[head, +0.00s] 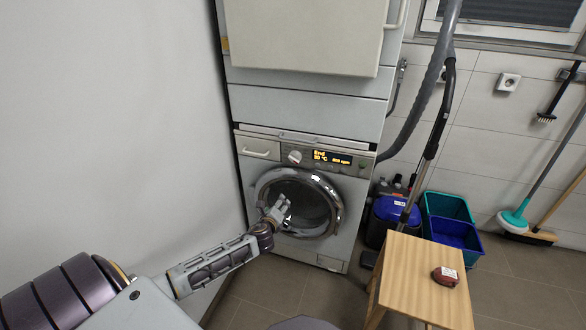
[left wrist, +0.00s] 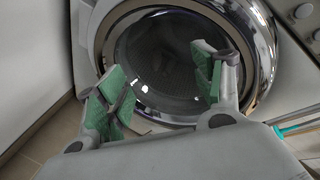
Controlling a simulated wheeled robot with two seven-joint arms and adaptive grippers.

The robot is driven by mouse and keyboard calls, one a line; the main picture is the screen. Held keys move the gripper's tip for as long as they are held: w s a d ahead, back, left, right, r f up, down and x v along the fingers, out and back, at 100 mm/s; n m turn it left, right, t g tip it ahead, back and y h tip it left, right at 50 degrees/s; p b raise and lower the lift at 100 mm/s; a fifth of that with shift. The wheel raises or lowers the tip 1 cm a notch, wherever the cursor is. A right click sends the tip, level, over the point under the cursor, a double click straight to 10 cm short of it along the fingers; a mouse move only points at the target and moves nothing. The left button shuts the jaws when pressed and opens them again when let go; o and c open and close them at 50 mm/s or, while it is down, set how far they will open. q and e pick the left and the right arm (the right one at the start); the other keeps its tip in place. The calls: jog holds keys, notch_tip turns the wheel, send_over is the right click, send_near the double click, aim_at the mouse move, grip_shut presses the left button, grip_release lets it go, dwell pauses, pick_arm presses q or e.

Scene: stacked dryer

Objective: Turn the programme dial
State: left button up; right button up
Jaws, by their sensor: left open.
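The programme dial (head: 295,156) is a round pale knob on the control panel of the lower machine, left of the lit display (head: 331,158) that reads "End". My left gripper (head: 279,208) is in front of the round door (head: 318,207), below the dial and apart from it. In the left wrist view, my left gripper (left wrist: 160,90) is open and empty, its green pads spread before the door glass. A knob also shows at the top right of the left wrist view (left wrist: 303,11), but I cannot tell if it is the dial. My right gripper is not in view.
A plain wall (head: 110,110) is at the left.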

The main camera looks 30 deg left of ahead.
pick_arm(q)
jog(key=d+r+m+t+b, duration=0.2)
jog(key=r, duration=0.5)
jog(key=d+r+m+t+b, duration=0.2)
jog(key=r, duration=0.5)
jog(key=shift+w+d+r+m+y, duration=0.2)
jog(key=shift+d+r+m+y, duration=0.1)
jog(key=shift+y, duration=0.1)
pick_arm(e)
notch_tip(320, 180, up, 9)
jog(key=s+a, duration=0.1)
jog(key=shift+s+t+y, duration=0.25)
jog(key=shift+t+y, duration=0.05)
pick_arm(q)
jog(key=shift+w+b, duration=0.2)
jog(key=shift+b, duration=0.1)
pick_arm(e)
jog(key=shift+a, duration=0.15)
